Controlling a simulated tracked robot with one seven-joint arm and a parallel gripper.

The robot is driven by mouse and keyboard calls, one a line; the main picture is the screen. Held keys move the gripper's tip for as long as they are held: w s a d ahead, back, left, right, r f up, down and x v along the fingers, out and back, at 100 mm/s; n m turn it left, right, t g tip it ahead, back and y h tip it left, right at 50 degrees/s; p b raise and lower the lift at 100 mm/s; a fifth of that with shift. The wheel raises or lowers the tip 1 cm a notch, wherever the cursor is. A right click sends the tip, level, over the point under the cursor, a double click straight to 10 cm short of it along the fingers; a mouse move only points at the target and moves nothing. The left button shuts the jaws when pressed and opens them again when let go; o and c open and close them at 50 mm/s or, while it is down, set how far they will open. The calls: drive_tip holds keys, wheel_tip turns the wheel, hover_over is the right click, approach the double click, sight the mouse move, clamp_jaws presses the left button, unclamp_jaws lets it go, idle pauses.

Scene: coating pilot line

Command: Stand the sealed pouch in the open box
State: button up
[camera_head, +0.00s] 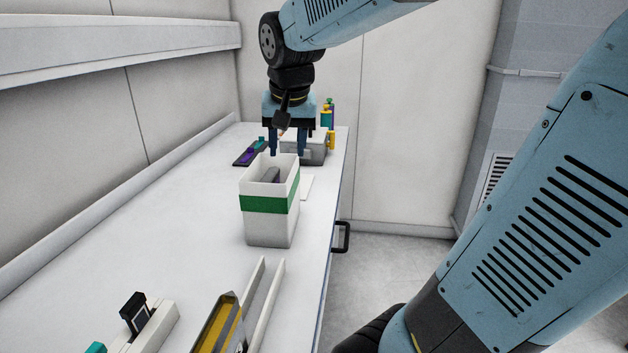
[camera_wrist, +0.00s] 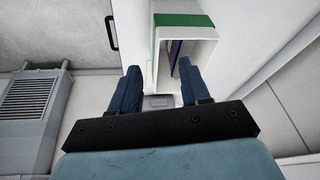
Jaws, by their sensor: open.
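The open box (camera_head: 270,232) is white with a green band and stands upright on the bench; it also shows in the wrist view (camera_wrist: 185,20). A flat grey item (camera_head: 272,175), which looks like the pouch, stands inside it, leaning a little, with its top edge near the rim. In the wrist view a purple and grey strip (camera_wrist: 176,52) shows inside the box mouth; its lower part is hidden. My gripper (camera_head: 288,152) is open and empty above the far side of the box. In the wrist view its fingers (camera_wrist: 159,68) are spread apart, with nothing between them.
A dark flat item with purple (camera_head: 250,153) lies behind the box at left. A grey container (camera_head: 318,150) and small coloured bottles (camera_head: 327,115) stand at the far end. The bench's left middle is clear.

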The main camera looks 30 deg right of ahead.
drive_tip(key=s+f+n+t, duration=0.1)
drive_tip(key=s+n, duration=0.3)
drive_tip(key=s, duration=0.9)
drive_tip(key=shift+s+a+f+t+y, duration=0.2)
drive_tip(key=shift+s+f+t+y, duration=0.15)
drive_tip(key=shift+f, duration=0.35)
